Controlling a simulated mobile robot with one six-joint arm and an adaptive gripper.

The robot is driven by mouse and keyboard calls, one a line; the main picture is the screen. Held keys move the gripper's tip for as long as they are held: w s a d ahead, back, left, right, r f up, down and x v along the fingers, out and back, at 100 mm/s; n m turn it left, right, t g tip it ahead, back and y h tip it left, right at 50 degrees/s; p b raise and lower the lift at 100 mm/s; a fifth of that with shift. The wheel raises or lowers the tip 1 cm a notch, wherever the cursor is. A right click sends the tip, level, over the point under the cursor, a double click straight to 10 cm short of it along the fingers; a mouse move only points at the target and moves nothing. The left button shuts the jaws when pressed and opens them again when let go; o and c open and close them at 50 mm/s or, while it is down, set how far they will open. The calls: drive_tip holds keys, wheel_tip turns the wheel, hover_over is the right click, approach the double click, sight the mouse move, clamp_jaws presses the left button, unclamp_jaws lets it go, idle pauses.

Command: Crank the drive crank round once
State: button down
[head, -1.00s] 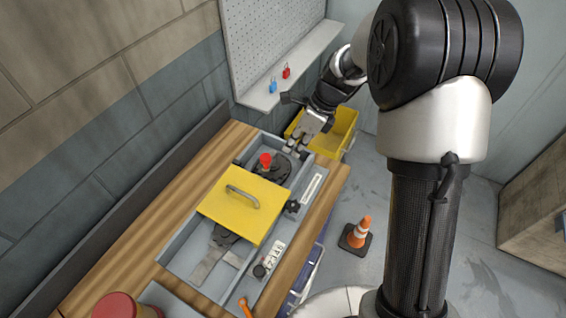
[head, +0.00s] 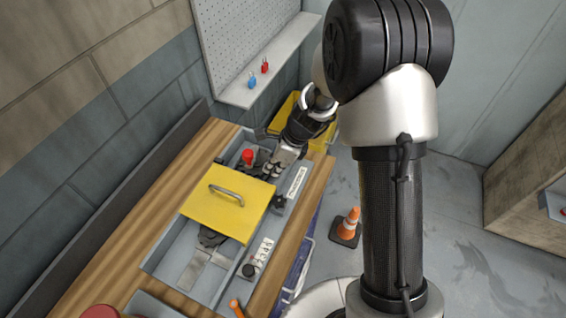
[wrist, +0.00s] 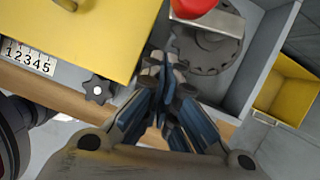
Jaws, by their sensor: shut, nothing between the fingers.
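The drive crank has a red knob (head: 247,156) on a flat metal arm over a dark round disc, in the far compartment of the grey tray. In the wrist view the red knob (wrist: 193,8) is at the top edge, partly cut off, and the dark disc (wrist: 210,50) lies below it. My gripper (head: 270,171) is shut and empty, just right of the crank in the head view. In the wrist view its closed fingertips (wrist: 160,65) point toward the disc's left edge, apart from the knob. I cannot tell whether they touch the disc.
A yellow cover (head: 232,200) with a metal handle lies over the tray's middle. A black star knob (wrist: 99,90) and a number strip (wrist: 29,57) are on the tray's front side. A yellow bin (wrist: 288,90) stands beyond the table end. An orange cone (head: 347,226) is on the floor.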

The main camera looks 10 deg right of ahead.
sight(251, 152)
drive_tip(key=shift+w+a+r, duration=0.1)
drive_tip(key=shift+w+a, duration=0.15)
drive_tip(key=shift+a, duration=0.35)
drive_tip(key=shift+w+a+r, duration=0.1)
drive_tip(key=shift+w+a, duration=0.15)
drive_tip(key=shift+a, duration=0.35)
drive_tip(key=shift+s+a+m+t+p, duration=0.15)
drive_tip(key=shift+a+m+t+p, duration=0.15)
drive_tip(key=shift+a+m+p, duration=0.4)
